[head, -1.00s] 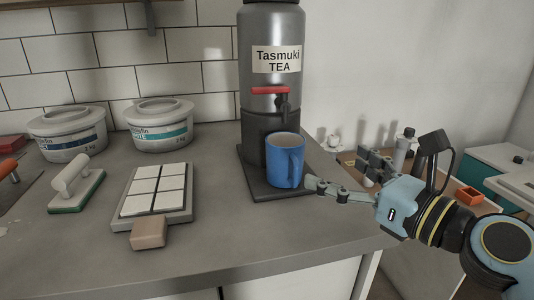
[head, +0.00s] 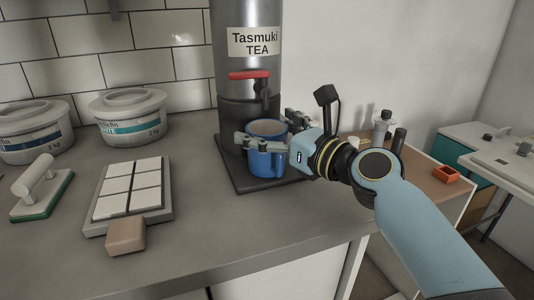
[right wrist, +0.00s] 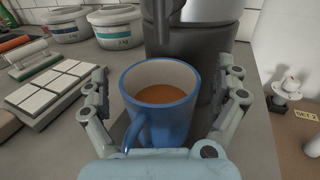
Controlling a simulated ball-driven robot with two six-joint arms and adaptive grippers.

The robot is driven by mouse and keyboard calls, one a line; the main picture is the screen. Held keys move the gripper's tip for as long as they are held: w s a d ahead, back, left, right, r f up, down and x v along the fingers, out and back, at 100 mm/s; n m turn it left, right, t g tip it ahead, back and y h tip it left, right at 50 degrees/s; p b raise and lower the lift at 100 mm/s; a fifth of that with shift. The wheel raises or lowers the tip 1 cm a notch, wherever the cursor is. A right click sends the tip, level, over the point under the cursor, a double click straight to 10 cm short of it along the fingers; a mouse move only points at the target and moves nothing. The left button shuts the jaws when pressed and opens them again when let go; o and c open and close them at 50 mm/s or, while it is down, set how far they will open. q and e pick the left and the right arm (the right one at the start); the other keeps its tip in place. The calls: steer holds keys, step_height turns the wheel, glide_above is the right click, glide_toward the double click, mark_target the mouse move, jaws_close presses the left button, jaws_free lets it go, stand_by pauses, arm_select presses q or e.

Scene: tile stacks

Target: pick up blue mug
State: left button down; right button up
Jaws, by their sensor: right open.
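The blue mug (head: 266,160) stands upright on the dark base of the tea dispenser, below its red tap. In the right wrist view the mug (right wrist: 160,110) holds brown liquid, and its handle points down toward my palm. My right gripper (head: 266,138) is open around the mug, with one finger on each side of it. In the right wrist view a gap shows between the mug and the right finger; the left finger is close to the mug. The fingers partly cover the mug in the head view. My left gripper is not in view.
The tea dispenser (head: 247,100) rises right behind the mug, its tap (head: 250,75) above it. A tray of white tiles (head: 112,216), a tan block (head: 126,236), a float (head: 42,188) and two tubs (head: 127,117) are to the left. The counter's front middle is clear.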

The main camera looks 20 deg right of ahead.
steer(key=c, duration=1.6)
steer(key=shift+w, duration=0.1)
steer(key=shift+c, duration=1)
steer(key=shift+r, duration=0.25)
